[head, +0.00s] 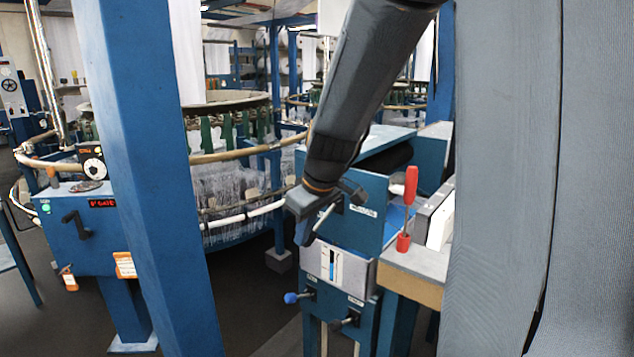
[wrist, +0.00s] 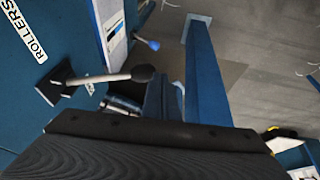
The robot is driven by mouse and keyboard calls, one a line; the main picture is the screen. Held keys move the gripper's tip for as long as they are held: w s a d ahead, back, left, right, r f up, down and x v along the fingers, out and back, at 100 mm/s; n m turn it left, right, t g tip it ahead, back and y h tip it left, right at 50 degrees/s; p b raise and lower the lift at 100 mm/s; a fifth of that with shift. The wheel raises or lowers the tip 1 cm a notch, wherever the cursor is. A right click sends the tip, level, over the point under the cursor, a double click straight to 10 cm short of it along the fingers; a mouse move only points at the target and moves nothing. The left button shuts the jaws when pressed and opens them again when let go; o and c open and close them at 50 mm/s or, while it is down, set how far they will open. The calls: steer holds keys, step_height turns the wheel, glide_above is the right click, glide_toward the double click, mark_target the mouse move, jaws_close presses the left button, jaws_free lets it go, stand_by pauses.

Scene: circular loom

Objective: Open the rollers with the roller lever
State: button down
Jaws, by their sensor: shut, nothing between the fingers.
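The roller lever (wrist: 105,78) is a thin metal rod with a black knob, on a dark square mount beside the ROLLERS label (wrist: 25,30) in the wrist view. In the head view the lever's rod (head: 324,216) shows in part on the upper front of the blue cabinet (head: 366,232), close to my gripper. My gripper (head: 304,232) is shut and empty, just left of the lever. The black knob stands free in the wrist view, just beyond my gripper's dark body. I cannot tell whether gripper and rod touch.
Below are a blue-knobbed lever (head: 291,298) and a black-knobbed one (head: 340,323). A red-handled tool (head: 410,190) stands on the side bench (head: 420,262). A blue post (head: 150,160) rises at left, before the loom ring (head: 235,155). Open floor lies left of the cabinet.

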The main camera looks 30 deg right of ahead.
steer(key=shift+d+f+b, duration=0.1)
steer(key=shift+f+b, duration=0.3)
steer(key=shift+f, duration=0.3)
steer(key=shift+r, duration=0.1)
steer(key=s+a+r+p, duration=0.2)
steer(key=s+a+r, duration=0.4)
steer(key=r, duration=0.3)
steer(key=shift+s, duration=0.9)
steer(key=shift+a+r, duration=0.1)
